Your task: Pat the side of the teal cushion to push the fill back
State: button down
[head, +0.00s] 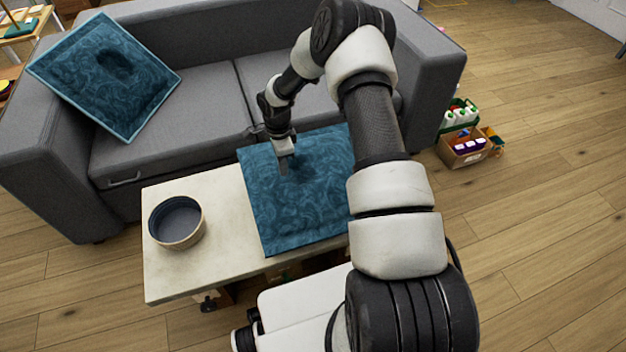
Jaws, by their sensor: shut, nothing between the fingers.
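A teal cushion (275,215) with a swirled pattern lies flat on a pale low table (215,232). A dark patch, like a dent or shadow, shows near its middle. My gripper (284,168) is shut and empty. It points down over the far left part of this cushion; whether the tips touch the fabric I cannot tell. My arm hides the cushion's right side. A second teal cushion (85,95) with a lighter teal edge leans on the left end of the grey sofa (200,98). It has a dark hollow in its upper middle.
A round bowl (177,222) with a dark inside stands on the table's left end. The sofa is close behind the table. A cardboard box (466,153) with bottles and other items stands on the wood floor at right. Floor farther right is clear.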

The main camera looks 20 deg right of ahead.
jog(key=shift+f+b, duration=0.75)
jog(key=shift+f, duration=0.1)
jog(key=shift+r, duration=0.1)
jog(key=shift+r, duration=0.1)
notch_tip(320, 180, up, 9)
jog(key=p, duration=0.5)
dwell(0.5)
